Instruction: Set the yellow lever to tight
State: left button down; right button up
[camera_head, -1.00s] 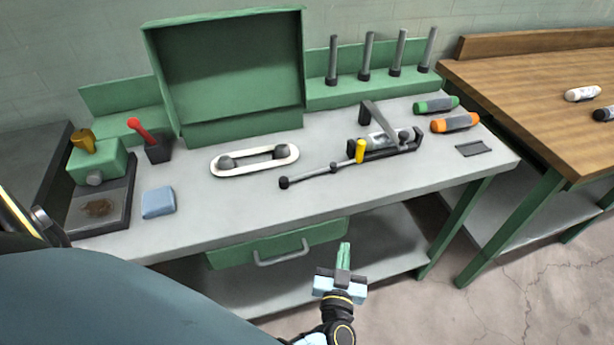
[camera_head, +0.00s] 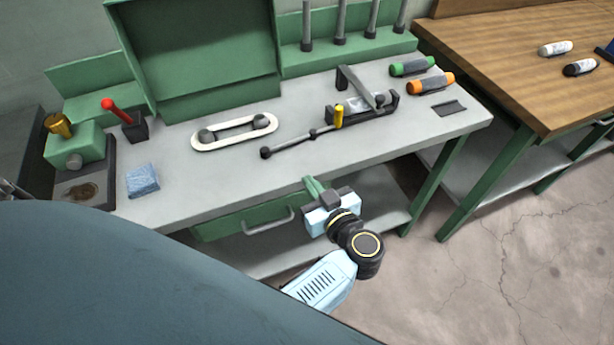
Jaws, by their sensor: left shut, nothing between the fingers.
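The yellow lever (camera_head: 339,116) is a short knob standing upright on a dark metal device (camera_head: 368,107) on the grey workbench. A long dark rod runs from the device to the lower left and ends in a black knob (camera_head: 266,153). A grey angled arm rises behind the lever. No label reading tight can be made out. My left gripper (camera_head: 313,186) has green fingers and is shut and empty. It is at the bench's front edge, below and left of the lever and apart from it. My right gripper is not in view.
A white oval loop around two dark posts (camera_head: 235,132) lies left of the rod. A blue block (camera_head: 143,180), a red-handled tool (camera_head: 119,112) and a green machine (camera_head: 74,146) are further left. Green and orange cylinders (camera_head: 430,83) lie right. The bench front is clear.

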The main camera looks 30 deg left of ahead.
aim_at(283, 148)
pick_arm(q)
jog(key=x, duration=1.2)
jog(key=shift+b, duration=0.4)
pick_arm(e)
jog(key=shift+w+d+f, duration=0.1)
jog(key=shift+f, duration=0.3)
